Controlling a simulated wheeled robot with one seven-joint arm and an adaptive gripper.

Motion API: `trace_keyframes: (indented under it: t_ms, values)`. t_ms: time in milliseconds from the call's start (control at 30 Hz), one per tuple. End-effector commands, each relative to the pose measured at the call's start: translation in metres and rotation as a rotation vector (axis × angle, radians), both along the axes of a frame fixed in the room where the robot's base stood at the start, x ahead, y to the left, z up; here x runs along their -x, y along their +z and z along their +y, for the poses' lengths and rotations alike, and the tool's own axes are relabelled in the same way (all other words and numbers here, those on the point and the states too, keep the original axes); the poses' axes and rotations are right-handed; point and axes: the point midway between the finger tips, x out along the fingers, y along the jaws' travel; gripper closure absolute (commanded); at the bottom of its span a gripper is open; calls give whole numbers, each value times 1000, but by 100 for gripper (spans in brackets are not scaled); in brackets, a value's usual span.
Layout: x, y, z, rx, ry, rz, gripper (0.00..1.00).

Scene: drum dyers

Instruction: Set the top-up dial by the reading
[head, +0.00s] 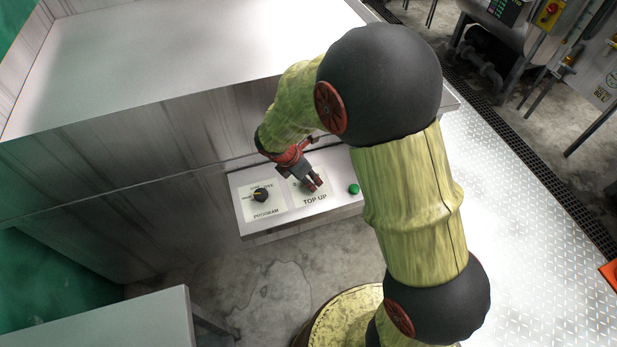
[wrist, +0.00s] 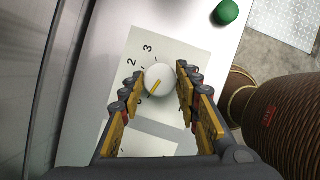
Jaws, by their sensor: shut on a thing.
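The top-up dial (wrist: 160,80) is a round pale knob with a yellow pointer line, seen in the wrist view on a pale label plate (wrist: 188,45). The figures 2 and 3 show at its upper left; other marks are hidden by the fingers. The pointer line runs from lower left to upper right; I cannot tell which figure it marks. My gripper (head: 317,186) is over the TOP UP label in the head view and hides the dial there. In the wrist view its fingers close on the dial from both sides. No reading display is legible.
The control panel (head: 243,216) also carries a black PROGRAM knob (head: 261,195) at left and a green button (head: 353,189) at right, close beside my gripper. A steel machine wall (head: 130,150) rises behind the panel. A tread-plate floor (head: 540,190) lies at right.

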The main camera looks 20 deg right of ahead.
Motion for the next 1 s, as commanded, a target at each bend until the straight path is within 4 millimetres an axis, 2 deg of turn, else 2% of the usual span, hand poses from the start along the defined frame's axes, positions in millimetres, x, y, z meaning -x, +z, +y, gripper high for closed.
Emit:
trace_keyframes:
  t_ms: [167,700,1000]
  values:
    - [-1,1,1,1,-80,2,93]
    - [-4,2,1,-1,-516,1,93]
    - [-5,1,0,-1,-688,0,93]
